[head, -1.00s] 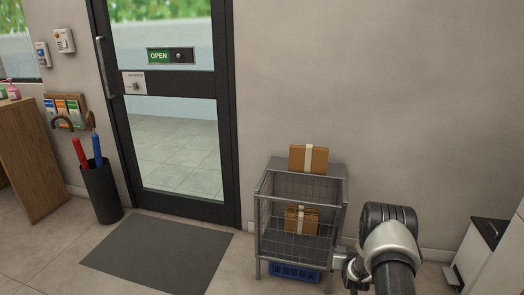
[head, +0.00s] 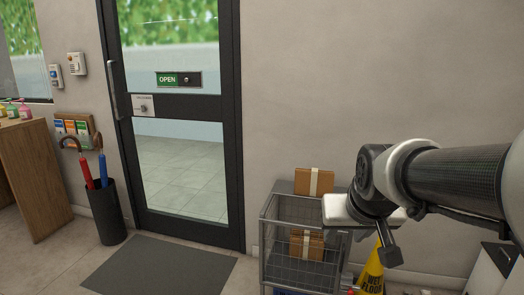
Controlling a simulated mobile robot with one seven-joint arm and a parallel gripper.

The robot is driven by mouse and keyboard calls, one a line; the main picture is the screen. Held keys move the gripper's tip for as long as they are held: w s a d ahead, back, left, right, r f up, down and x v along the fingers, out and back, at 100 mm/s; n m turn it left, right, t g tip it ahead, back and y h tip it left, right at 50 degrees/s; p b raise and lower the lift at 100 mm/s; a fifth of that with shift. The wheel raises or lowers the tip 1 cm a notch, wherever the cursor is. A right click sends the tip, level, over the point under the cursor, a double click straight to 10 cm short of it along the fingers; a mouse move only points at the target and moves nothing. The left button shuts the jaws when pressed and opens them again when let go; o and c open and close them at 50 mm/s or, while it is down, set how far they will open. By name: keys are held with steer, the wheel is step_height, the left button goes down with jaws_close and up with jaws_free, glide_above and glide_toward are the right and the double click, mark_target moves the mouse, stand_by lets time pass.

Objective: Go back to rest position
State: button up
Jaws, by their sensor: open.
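My arm reaches in from the right edge in the head view. My gripper (head: 388,252) is at its end, at the lower right, beside and in front of the wire cart. Its jaws are open, and I see nothing held in it. The fingertips are hard to make out at this angle. The pale wrist part and the dark joint cover some of the cart's right side.
A wire cart (head: 280,240) stands by the wall, with a parcel (head: 313,181) on top and another (head: 306,245) inside. A yellow wet floor sign (head: 372,275) stands right of it. Left are a closed glass door (head: 178,105), dark mat (head: 160,268), umbrella stand (head: 106,212) and wooden counter (head: 38,185).

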steer(key=s+a+g, duration=0.1)
steer(key=s+a, duration=0.2)
steer(key=s, duration=1.1)
step_height(320, 180, up, 27)
steer(key=s+p, duration=0.1)
steer(key=p, duration=2.7)
steer(key=shift+s+r+n, duration=0.15)
steer(key=shift+r+n, duration=0.05)
steer(key=shift+n, duration=0.1)
steer(key=shift+d, duration=0.1)
steer(key=shift+d, duration=0.1)
